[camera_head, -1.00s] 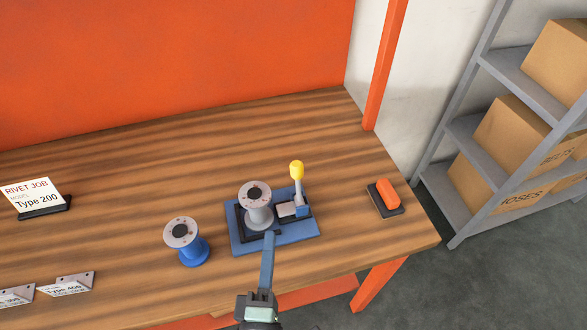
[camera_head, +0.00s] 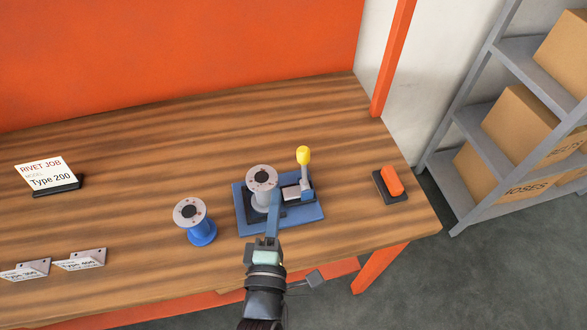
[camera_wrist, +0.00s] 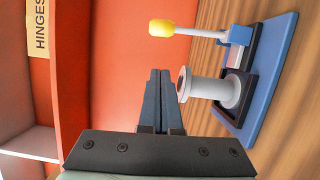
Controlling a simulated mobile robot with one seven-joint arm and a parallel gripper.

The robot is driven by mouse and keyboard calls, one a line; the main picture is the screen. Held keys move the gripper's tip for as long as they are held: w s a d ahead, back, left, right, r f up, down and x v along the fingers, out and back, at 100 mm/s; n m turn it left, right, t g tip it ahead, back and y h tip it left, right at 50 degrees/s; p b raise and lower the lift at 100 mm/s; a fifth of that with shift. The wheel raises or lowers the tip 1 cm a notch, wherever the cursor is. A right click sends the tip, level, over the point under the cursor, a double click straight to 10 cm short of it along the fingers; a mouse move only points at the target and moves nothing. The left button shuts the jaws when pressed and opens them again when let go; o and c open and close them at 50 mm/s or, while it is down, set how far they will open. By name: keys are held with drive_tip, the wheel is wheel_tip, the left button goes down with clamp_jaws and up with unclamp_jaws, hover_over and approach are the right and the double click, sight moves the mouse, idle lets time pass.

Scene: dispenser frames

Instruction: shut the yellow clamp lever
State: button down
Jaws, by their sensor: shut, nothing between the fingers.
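The yellow clamp lever (camera_head: 303,157) stands upright at the right side of a blue fixture plate (camera_head: 308,214). In the wrist view its yellow knob (camera_wrist: 162,27) is at the end of a pale rod. A grey spool (camera_head: 262,180) sits upright in the dark holder on the plate, left of the lever. My gripper (camera_head: 275,192) is at the front of the fixture, close to the spool and apart from the lever. In the wrist view my gripper (camera_wrist: 159,74) has its fingers together with nothing between them. Whether it touches the spool is unclear.
A blue-based spool (camera_head: 194,220) stands left of the fixture. An orange block on a dark base (camera_head: 391,182) is at the right. A "Type 200" sign (camera_head: 49,176) and small label plates (camera_head: 79,259) are at the left. The table behind the fixture is clear.

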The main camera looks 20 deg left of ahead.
sight(303, 171)
drive_tip(key=w+p, duration=0.2)
drive_tip(key=w, duration=0.5)
drive_tip(key=shift+w+d+r+p, duration=0.15)
drive_tip(key=shift+w+d+p, duration=0.15)
drive_tip(key=shift+d, duration=0.1)
drive_tip(key=shift+r+p, duration=0.1)
drive_tip(key=shift+p, duration=0.2)
